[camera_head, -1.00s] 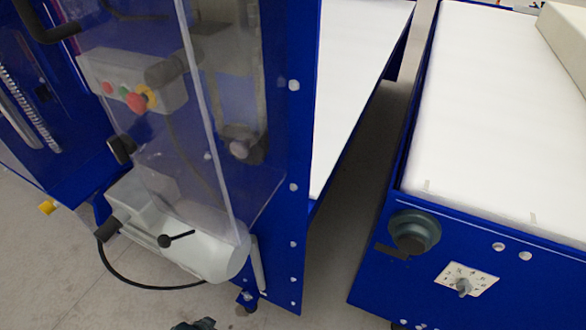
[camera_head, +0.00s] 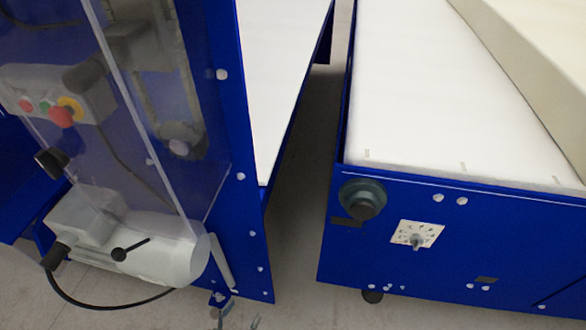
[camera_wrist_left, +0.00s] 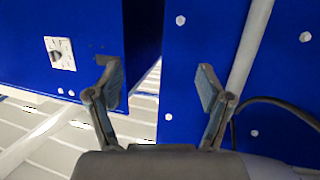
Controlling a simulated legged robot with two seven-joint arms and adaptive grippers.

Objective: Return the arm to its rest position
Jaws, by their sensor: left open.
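My left gripper (camera_wrist_left: 155,85) is open in the left wrist view, its two dark fingers apart and nothing between them. Beyond the fingers are blue machine panels and a gap between them. The rest of the left arm is hidden there. My right gripper is not in view.
A blue machine (camera_head: 249,220) with a clear guard, grey motor (camera_head: 165,250) and button box (camera_head: 60,95) stands left. A blue table (camera_head: 300,235) with white top (camera_head: 420,100) and pale foam block (camera_head: 540,60) stands right. A narrow floor gap (camera_head: 300,180) separates them.

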